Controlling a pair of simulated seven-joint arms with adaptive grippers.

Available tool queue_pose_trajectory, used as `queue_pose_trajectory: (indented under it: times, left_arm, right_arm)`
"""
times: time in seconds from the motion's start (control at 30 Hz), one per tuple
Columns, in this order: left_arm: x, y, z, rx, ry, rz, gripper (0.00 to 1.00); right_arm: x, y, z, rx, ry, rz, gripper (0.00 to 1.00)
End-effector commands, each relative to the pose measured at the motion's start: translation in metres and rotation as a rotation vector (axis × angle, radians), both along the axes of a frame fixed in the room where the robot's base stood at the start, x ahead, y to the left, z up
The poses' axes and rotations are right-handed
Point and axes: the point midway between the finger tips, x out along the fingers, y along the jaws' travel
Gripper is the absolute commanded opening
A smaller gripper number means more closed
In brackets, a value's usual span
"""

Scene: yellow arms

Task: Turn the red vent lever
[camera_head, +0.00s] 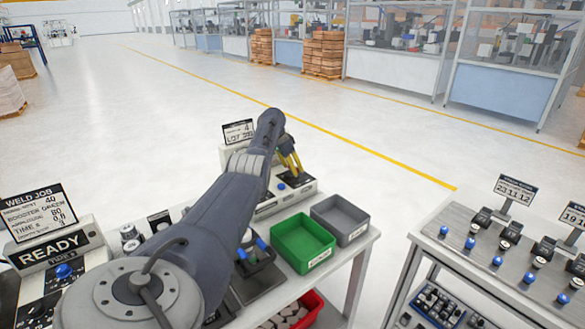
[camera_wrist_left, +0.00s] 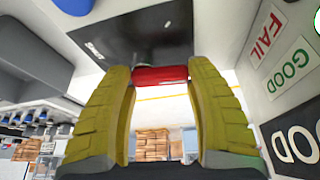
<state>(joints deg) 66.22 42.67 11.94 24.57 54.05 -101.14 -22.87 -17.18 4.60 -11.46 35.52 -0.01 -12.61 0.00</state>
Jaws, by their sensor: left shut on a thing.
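The red vent lever (camera_wrist_left: 160,75) shows in the left wrist view as a short red bar against a black panel (camera_wrist_left: 130,35). It spans the gap between the yellow fingertips of my left gripper (camera_head: 290,168), which is shut on it. In the head view the gripper reaches down to the black plate of a grey device at the far end of the workbench. The lever is hidden there by the fingers and arm. My right gripper is in neither view.
A green bin (camera_head: 303,243) and a grey bin (camera_head: 340,218) stand on the bench right of my arm. A READY panel (camera_head: 55,247) is at the left. A second bench (camera_head: 500,255) with several knobs is at the right. FAIL and GOOD labels (camera_wrist_left: 290,65) are beside the gripper.

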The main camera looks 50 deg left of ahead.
Motion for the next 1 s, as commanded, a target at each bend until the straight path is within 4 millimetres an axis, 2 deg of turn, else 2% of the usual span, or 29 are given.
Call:
queue_pose_trajectory:
  times: [0.2, 0.23, 0.43, 0.77, 1.0]
  left_arm:
    - [-0.001, -0.001, -0.002, -0.001, 0.003, -0.001, 0.27]
    - [-0.001, -0.001, -0.002, -0.001, 0.004, -0.001, 0.59]
    - [0.000, 0.000, -0.001, -0.001, 0.002, 0.000, 0.82]
    - [-0.001, 0.000, 0.001, 0.000, 0.000, 0.001, 0.82]
    - [-0.007, 0.002, 0.019, 0.001, -0.001, 0.000, 0.82]
  right_arm:
    - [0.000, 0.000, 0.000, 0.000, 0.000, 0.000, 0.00]
    - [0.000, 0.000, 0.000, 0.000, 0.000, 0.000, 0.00]
    - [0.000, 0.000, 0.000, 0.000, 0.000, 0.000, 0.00]
    - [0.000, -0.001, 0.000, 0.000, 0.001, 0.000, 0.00]
    - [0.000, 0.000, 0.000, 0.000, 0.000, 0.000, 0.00]
